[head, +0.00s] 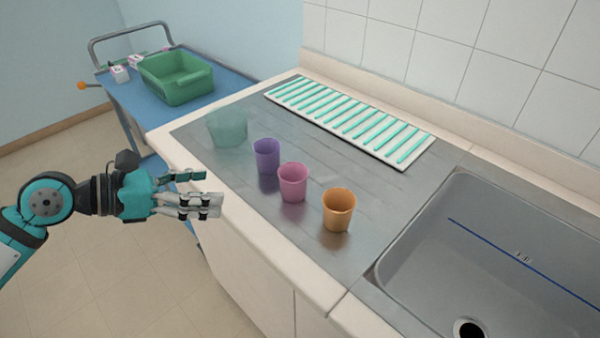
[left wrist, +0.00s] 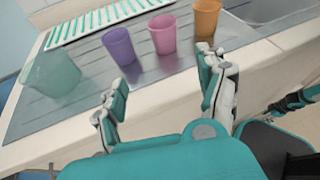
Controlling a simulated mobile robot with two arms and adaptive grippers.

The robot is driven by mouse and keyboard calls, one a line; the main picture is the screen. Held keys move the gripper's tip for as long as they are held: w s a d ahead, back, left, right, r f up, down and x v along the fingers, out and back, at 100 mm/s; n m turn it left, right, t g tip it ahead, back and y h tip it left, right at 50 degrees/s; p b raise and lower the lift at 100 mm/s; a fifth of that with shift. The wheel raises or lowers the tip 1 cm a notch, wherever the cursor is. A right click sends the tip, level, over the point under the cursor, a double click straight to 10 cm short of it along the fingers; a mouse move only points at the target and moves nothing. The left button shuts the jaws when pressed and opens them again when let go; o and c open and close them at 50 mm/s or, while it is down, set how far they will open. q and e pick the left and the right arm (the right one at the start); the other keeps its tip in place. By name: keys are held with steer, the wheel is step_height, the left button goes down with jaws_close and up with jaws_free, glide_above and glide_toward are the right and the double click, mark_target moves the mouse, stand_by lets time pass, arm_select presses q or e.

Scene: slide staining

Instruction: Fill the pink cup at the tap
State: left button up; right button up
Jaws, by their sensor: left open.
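The pink cup (head: 293,182) stands upright on the steel drainboard (head: 222,190), between a purple cup (head: 267,156) and an orange cup (head: 339,209). It also shows in the left wrist view (left wrist: 163,34), beyond my fingers. My left gripper (head: 205,190) is open and empty, left of the cups and in front of the counter edge. In the left wrist view its two fingers (left wrist: 165,85) are spread, with the purple and pink cups past the gap. No tap shows in either view; the sink basin (head: 480,230) is at the right. My right gripper is out of view.
A translucent green container (head: 228,128) stands left of the purple cup. A white rack with teal strips (head: 350,122) lies along the back. A blue trolley (head: 125,95) with a green bin (head: 177,78) is at the far left. Bare steel lies between cups and rack.

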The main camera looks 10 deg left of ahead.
mark_target(285, 184)
arm_select(q)
steer(key=d, duration=0.1)
steer(key=w+d, duration=0.1)
steer(key=d+p, duration=0.1)
steer(key=shift+w+d+f, duration=0.15)
steer(key=shift+w+f, duration=0.1)
steer(key=shift+f, duration=0.1)
steer(key=p+x, duration=0.2)
steer(key=x, duration=0.6)
steer(key=shift+f, duration=0.1)
steer(key=shift+w+d+f+p, duration=0.15)
steer(key=shift+w+d+p, duration=0.15)
steer(key=p+x, duration=0.1)
steer(key=x, duration=0.2)
steer(key=shift+w+d, duration=0.15)
steer(key=shift+d, duration=0.2)
steer(key=shift+w+d+f, duration=0.2)
steer(key=shift+w+d, duration=0.05)
steer(key=shift+f, duration=0.1)
steer(key=c, duration=0.8)
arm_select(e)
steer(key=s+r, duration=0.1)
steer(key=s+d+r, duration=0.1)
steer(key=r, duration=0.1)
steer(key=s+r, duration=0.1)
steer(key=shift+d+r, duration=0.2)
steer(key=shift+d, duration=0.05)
